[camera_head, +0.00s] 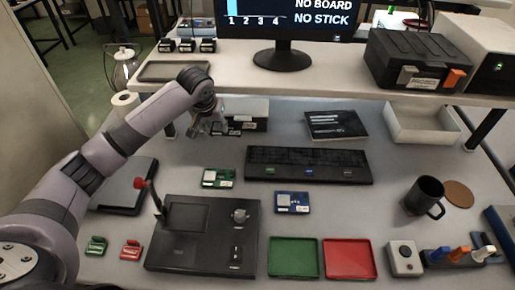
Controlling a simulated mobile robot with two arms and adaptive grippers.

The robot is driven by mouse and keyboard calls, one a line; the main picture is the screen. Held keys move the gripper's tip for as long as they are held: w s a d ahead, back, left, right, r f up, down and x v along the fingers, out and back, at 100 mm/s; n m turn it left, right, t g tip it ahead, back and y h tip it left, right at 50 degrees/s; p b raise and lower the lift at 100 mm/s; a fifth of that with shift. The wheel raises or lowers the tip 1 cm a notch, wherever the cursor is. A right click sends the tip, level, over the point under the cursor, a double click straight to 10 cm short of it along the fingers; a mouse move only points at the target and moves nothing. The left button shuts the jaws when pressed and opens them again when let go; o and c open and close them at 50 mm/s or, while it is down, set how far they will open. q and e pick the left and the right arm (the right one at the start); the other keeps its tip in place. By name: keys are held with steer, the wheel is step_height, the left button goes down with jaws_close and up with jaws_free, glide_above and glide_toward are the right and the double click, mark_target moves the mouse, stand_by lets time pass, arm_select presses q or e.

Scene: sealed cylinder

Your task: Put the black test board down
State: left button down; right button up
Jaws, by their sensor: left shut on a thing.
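My left gripper (209,128) reaches over the back left of the table, below the shelf. It is shut on the black test board (232,129), a small dark piece with pale marks, partly hidden by the fingers and hard to make out. A grey box is close behind it, and I cannot tell whether they touch. A green board (218,178) and a blue board (292,202) lie flat on the table. My right gripper is not in view.
A black tester (200,256) with a red-knobbed lever stands front left. A long black rack (308,165) lies mid-table. A green tray (292,257) and red tray (349,258) are at the front. A mug (424,196) stands right. Bare table lies around the blue board.

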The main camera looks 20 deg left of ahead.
arm_select(q)
steer(key=f, duration=0.2)
steer(key=f+p, duration=0.1)
steer(key=f, duration=0.1)
steer(key=shift+s+d+f, duration=0.1)
steer(key=shift+d+f, duration=0.1)
step_height(320, 180, down, 4)
steer(key=shift+r+p, duration=0.1)
steer(key=shift+p, duration=0.3)
steer(key=shift+f, duration=0.3)
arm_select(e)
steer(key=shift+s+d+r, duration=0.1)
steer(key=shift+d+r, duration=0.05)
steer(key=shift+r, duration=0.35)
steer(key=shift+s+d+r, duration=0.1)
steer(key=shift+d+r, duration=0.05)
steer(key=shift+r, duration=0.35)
arm_select(q)
steer(key=shift+f, duration=0.15)
steer(key=c, duration=1.1)
jaws_free()
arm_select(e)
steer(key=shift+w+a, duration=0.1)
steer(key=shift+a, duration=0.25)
